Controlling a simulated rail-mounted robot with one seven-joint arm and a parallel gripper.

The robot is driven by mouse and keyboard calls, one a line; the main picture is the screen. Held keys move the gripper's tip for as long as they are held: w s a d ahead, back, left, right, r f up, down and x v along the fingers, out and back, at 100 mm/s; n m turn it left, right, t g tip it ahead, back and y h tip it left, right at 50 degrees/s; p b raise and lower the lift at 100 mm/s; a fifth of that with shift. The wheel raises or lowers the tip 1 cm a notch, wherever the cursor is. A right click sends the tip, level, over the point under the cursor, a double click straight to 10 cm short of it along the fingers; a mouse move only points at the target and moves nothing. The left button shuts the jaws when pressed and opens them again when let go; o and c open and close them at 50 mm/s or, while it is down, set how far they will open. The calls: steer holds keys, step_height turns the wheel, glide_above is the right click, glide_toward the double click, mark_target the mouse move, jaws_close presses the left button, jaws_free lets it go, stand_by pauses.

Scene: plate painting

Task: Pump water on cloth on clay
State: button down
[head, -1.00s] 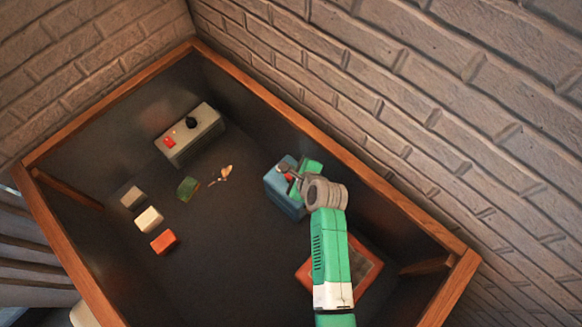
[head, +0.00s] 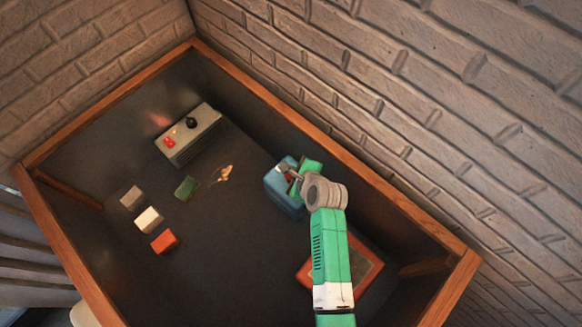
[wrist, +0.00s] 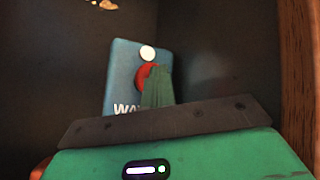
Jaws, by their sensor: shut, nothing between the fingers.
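A blue water box (head: 279,193), with part of a "WA" label showing, stands right of the middle of the floor. It also shows in the wrist view (wrist: 121,72), with a white round spot and a red round button (wrist: 145,76) on its top. My gripper (wrist: 157,90) is over the box, its green fingers shut and empty. The fingers overlap the red button in the wrist view; I cannot tell whether they touch it. A small dark green block (head: 186,187) lies left of the middle. I cannot tell which things are the cloth and the clay.
A grey panel box (head: 188,136) with a red part and a black knob stands at the back left. Grey (head: 131,196), white (head: 149,219) and orange (head: 164,242) blocks lie at the left. An orange-rimmed tray (head: 308,277) is partly behind my arm.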

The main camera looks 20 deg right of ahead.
steer(key=shift+f, duration=0.1)
steer(key=shift+s+f, duration=0.1)
steer(key=shift+f, duration=0.35)
steer(key=shift+r+p, duration=0.4)
steer(key=shift+p, duration=0.1)
step_height(320, 180, up, 6)
steer(key=p, duration=0.6)
steer(key=shift+r, duration=0.2)
steer(key=shift+f, duration=0.1)
